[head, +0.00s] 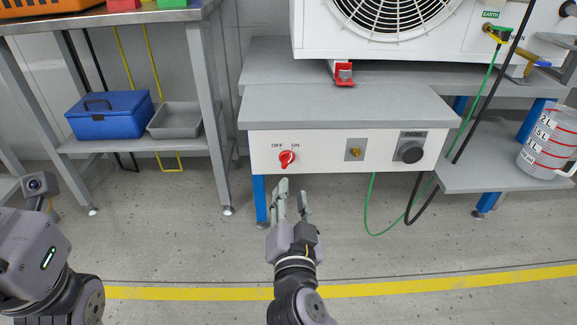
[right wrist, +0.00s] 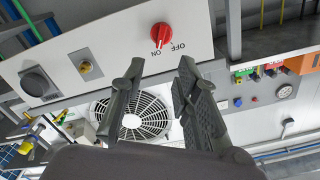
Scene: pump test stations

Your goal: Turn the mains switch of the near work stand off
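The mains switch (head: 287,158) is a red rotary knob on the white front panel (head: 325,160) of the near work stand, under the labels OFF and ON. In the right wrist view the red knob (right wrist: 161,35) has its white mark toward ON. My right gripper (head: 292,194) is below and in front of the switch, apart from it, with its fingers pointing up toward the panel. In the right wrist view its two fingers (right wrist: 161,64) are spread with nothing between them. My left arm shows at the lower left, but its gripper fingers are out of view.
A brass fitting (head: 354,151) and a grey PARK socket (head: 411,149) share the panel. A fan unit (head: 400,45) stands behind. A green cable (head: 370,205) and a black cable hang at right. A jug (head: 548,145) stands far right. A blue box (head: 108,114) sits on the left shelf.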

